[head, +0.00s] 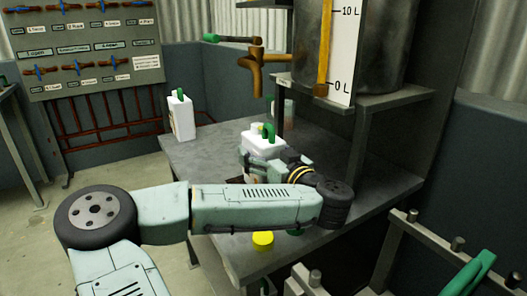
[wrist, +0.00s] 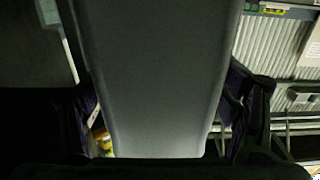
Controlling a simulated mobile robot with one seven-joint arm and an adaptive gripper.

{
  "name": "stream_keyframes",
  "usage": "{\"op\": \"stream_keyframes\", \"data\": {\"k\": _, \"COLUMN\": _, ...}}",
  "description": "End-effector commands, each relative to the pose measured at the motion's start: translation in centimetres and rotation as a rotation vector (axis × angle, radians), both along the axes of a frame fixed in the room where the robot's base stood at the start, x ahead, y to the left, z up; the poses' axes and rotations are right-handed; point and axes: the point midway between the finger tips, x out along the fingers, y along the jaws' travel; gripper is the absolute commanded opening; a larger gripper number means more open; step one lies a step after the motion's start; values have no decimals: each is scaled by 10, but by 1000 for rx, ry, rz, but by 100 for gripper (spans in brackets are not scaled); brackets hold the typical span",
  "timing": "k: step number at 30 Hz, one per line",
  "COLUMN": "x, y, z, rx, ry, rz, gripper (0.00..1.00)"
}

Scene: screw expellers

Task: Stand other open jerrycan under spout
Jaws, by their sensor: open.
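A white jerrycan with a green handle (head: 262,146) stands on the bench, in front of and below the brown spout (head: 256,68). My gripper (head: 262,163) is at this jerrycan, low on its near side, partly hidden by my arm. In the wrist view a broad grey surface, likely the jerrycan's side (wrist: 150,80), fills the space between my two open fingers (wrist: 160,120). I cannot tell whether they touch it. Another white jerrycan (head: 181,117) stands at the bench's far left corner. Whether either can is open is too small to tell.
The grey bench (head: 215,150) is clear between the two cans. A tank with a level gauge (head: 341,50) stands on a raised shelf (head: 385,100) at right. A yellow cap-like disc (head: 263,240) lies near the bench's front. A translucent container (head: 286,110) stands behind the shelf's post.

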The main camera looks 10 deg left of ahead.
Motion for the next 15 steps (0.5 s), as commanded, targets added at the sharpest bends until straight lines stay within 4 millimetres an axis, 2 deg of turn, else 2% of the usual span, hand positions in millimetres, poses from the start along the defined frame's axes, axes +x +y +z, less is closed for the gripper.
{"op": "stream_keyframes", "data": {"k": 9, "x": -36, "y": -39, "z": -3, "rx": -4, "ry": -1, "rz": -6, "gripper": 81}}
{"op": "stream_keyframes", "data": {"k": 15, "x": -41, "y": -45, "z": -1, "rx": 4, "ry": -4, "rz": -10, "gripper": 81}}
